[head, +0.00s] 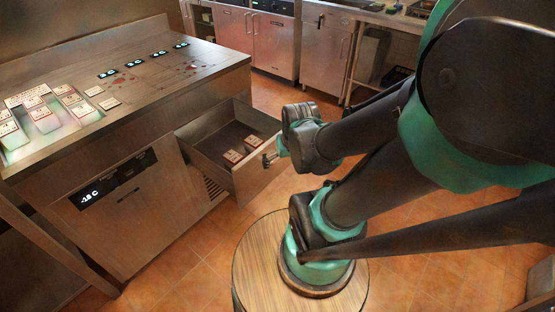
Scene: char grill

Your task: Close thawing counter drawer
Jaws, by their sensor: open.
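The thawing counter (140,195) stands at the left, a metal unit with a display reading about -18 C on its front. Its drawer (259,176) is pulled out to the right side of the counter front. A few labelled packs (233,156) lie inside the drawer. My gripper (268,158) is at the drawer's front panel, near its upper edge. It is small in the picture and partly hidden by my arm, and its jaws are open. I cannot tell whether it touches the drawer front.
Labelled packs in trays (42,118) and several small displays sit on the counter top. Metal cabinets (257,42) line the back wall. The tiled floor (178,262) in front of the counter is clear. A rack (378,62) stands at the back right.

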